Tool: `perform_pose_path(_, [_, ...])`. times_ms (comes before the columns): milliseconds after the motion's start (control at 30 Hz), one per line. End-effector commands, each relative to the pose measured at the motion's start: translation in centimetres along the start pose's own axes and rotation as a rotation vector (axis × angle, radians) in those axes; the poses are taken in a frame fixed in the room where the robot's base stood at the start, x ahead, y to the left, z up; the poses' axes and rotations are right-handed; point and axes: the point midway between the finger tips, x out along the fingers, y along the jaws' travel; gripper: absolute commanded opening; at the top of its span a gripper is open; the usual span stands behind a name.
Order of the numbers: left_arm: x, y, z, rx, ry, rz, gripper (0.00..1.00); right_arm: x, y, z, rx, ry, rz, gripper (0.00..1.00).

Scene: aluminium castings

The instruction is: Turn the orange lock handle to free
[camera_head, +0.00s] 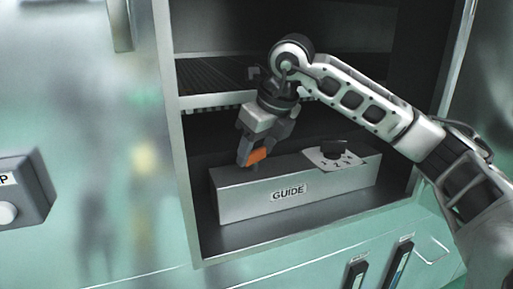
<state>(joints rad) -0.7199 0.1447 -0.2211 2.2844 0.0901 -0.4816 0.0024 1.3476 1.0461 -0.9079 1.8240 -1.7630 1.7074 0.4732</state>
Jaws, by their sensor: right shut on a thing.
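The orange lock handle (258,155) stands above the top of a long grey box labelled GUIDE (245,200), near the box's left end. My right gripper (253,152) comes down on the handle from above and is shut on it. Its fingers hide part of the handle, so its exact turn angle is hard to tell. My left gripper is not in view.
The box stands on the floor of an open metal cabinet, below a grated shelf (215,85). A black knob on a white dial plate (338,155) sits on the box's right part. The cabinet's left frame (178,150) is close to the gripper. A grey button box (25,190) is at far left.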

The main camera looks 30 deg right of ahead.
Motion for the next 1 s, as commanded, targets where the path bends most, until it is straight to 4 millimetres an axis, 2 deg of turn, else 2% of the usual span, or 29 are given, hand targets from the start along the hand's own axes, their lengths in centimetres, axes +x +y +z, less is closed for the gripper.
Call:
perform_pose_path(433, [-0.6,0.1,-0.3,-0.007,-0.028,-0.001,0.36,-0.3,-0.3,0.2,-0.388,-0.003,0.166,0.32])
perform_pose_path(1000, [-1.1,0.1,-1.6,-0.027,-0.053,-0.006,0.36,-0.3,-0.5,0.5,-0.856,-0.005,0.357,0.32])
